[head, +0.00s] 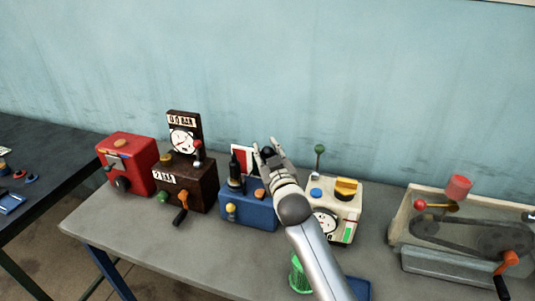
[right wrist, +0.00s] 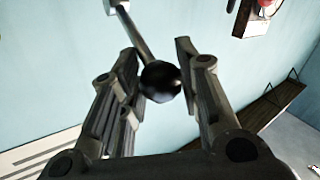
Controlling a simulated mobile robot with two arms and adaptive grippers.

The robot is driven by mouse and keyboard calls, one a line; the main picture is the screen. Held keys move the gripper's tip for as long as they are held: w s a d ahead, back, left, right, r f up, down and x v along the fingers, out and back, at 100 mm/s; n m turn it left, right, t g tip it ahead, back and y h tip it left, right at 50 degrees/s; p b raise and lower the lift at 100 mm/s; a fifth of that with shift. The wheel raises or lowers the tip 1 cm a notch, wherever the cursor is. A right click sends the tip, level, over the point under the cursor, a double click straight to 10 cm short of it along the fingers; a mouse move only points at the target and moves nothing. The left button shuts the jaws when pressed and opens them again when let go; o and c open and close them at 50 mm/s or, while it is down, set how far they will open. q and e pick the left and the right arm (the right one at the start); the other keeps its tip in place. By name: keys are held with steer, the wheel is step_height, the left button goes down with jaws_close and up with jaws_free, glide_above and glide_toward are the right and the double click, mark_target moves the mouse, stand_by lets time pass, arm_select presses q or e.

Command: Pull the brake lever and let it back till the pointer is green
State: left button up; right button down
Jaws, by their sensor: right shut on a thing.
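My right gripper (head: 268,150) is above the blue box (head: 250,212) in the head view. In the right wrist view the right gripper (right wrist: 158,62) has its fingers on either side of a black ball knob (right wrist: 160,82) on a thin grey rod, and is shut on it. This seems to be the brake lever's knob; it also shows dark between the fingers in the head view (head: 268,152). A red and white panel (head: 241,158) stands behind the blue box, partly hidden by the gripper and a black upright part. I cannot make out a pointer. My left gripper is out of view.
A dark brown box with a dial (head: 183,141) and a red box (head: 127,163) stand to the left. A cream box with a green-knobbed lever (head: 319,150) is close on the right, behind my forearm. A belt machine (head: 465,235) is farther right. The grey table's front left (head: 140,235) is clear.

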steer(key=r, duration=0.1)
steer(key=w+r+p, duration=0.1)
steer(key=shift+d+r, duration=0.1)
steer(key=shift+r, duration=0.2)
steer(key=shift+w+d+r, duration=0.2)
steer(key=shift+w+r, duration=0.3)
steer(key=shift+r, duration=0.05)
steer(key=shift+w+d+r+p, duration=0.3)
steer(key=shift+w+r, duration=0.3)
steer(key=shift+w, duration=0.2)
steer(key=shift+w+d+r, duration=0.15)
steer(key=shift+w+r, duration=0.05)
steer(key=shift+w, duration=0.25)
steer(key=shift+w+d+r, duration=0.1)
steer(key=shift+w+r, duration=0.1)
steer(key=shift+w, duration=0.35)
steer(key=c, duration=1.1)
jaws_free()
steer(key=shift+f, duration=0.25)
